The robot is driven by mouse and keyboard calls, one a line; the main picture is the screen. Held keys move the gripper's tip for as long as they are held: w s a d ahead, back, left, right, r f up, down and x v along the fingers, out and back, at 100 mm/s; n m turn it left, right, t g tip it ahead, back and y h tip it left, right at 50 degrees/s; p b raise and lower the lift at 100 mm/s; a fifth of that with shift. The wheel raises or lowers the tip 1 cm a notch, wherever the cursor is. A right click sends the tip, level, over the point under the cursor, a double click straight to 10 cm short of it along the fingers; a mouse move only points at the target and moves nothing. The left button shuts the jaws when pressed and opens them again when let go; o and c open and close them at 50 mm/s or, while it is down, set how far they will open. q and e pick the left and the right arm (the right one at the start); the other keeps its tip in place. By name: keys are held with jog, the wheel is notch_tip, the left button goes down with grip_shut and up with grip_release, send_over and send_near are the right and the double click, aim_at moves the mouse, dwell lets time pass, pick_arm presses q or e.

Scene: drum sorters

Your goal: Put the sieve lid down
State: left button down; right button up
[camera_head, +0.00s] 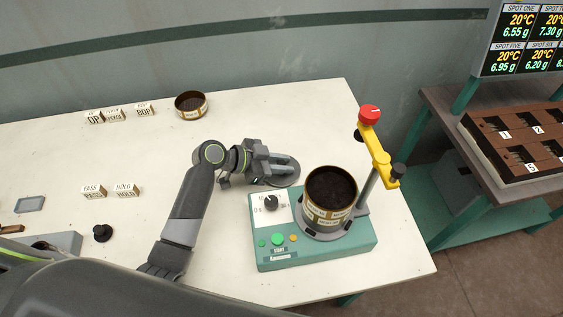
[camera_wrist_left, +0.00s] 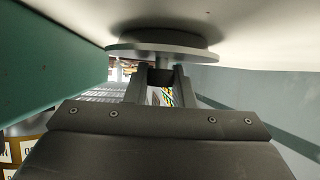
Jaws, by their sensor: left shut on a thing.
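The sieve lid is a grey round disc (camera_head: 288,180) beside the back of the green shaker base. My left gripper (camera_head: 278,167) reaches over it from the left. In the left wrist view the lid (camera_wrist_left: 165,50) shows as a flat disc, with my left fingers (camera_wrist_left: 162,82) shut on its small dark knob. The lid lies level and close against the pale table surface, with a dark shadow at it; I cannot tell whether it touches. My right gripper is out of view.
The green shaker (camera_head: 316,255) carries an open sieve (camera_head: 330,195) with dark contents, beside a yellow-armed post (camera_head: 378,150). A brass-coloured sieve ring (camera_head: 191,105) and several label blocks (camera_head: 124,190) stand on the white table (camera_head: 240,110). The table's back middle is clear.

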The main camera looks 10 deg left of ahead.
aim_at(279, 163)
pick_arm(q)
jog(key=shift+f, duration=0.2)
jog(key=c, duration=1.3)
grip_release()
jog(key=shift+r, duration=0.1)
jog(key=shift+o, duration=0.3)
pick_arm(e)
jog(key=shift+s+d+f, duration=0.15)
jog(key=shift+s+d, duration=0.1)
pick_arm(q)
jog(key=shift+r, duration=0.1)
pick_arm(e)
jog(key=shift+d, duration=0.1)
pick_arm(q)
jog(key=shift+a+r, duration=0.1)
jog(key=shift+a, duration=0.05)
jog(key=b+v, duration=0.1)
jog(key=v, duration=0.5)
jog(key=shift+a, duration=0.1)
jog(key=shift+s+a+r+b, duration=0.25)
jog(key=shift+a+r+b, duration=0.05)
jog(key=shift+a, duration=0.05)
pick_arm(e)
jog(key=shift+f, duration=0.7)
